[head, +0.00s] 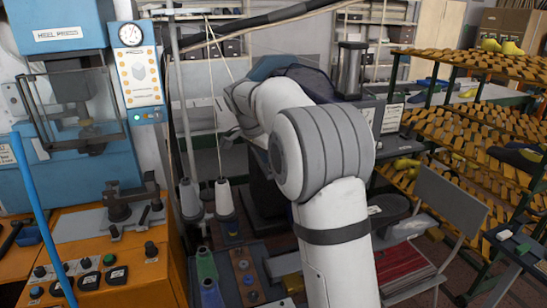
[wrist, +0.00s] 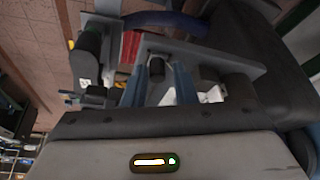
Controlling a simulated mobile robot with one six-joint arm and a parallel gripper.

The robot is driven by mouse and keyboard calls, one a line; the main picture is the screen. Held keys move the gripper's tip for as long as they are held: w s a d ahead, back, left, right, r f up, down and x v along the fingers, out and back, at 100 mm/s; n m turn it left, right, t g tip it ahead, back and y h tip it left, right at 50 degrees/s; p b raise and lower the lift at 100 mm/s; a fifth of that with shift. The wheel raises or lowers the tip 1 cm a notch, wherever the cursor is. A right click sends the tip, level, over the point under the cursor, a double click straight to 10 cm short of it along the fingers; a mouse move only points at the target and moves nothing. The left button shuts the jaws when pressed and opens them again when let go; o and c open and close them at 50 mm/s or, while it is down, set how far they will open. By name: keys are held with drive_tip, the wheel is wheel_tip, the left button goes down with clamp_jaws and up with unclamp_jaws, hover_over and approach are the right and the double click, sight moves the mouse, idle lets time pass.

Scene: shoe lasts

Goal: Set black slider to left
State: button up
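In the wrist view, my gripper (wrist: 158,88) shows as two blue-grey fingers standing apart. A small black knob (wrist: 156,68), which looks like the black slider, shows between the fingertips, in front of a grey plate (wrist: 200,52). I cannot tell whether the fingers touch it, or where it sits along its travel. In the head view, my arm reaches up and bends away to the left. The fingers and the slider cannot be made out clearly there.
In the wrist view, dark cylindrical parts (wrist: 88,55) stand left of the fingers and a large dark body (wrist: 255,60) on the right. In the head view, an orange console (head: 110,262) is at left, thread cones (head: 224,198) beside my arm, and a shoe-last rack (head: 470,130) at right.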

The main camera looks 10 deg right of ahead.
drive_tip(key=b+v, duration=0.1)
drive_tip(key=v, duration=0.6)
drive_tip(key=shift+a+r, duration=0.2)
drive_tip(key=shift+r, duration=0.15)
drive_tip(key=shift+s, duration=0.1)
drive_tip(key=s+f+n+y+b, duration=0.1)
drive_tip(key=s+f+n, duration=0.3)
drive_tip(key=s, duration=0.7)
drive_tip(key=s+f+n+t+y+b, duration=0.1)
drive_tip(key=s+f+n, duration=0.3)
drive_tip(key=s+f, duration=0.3)
drive_tip(key=s+f+n+y+b, duration=0.1)
drive_tip(key=s+f+n, duration=0.3)
drive_tip(key=s, duration=1.2)
drive_tip(key=shift+s+d+f+n+y, duration=0.3)
drive_tip(key=shift+d+f+y, duration=0.1)
drive_tip(key=shift+f, duration=0.5)
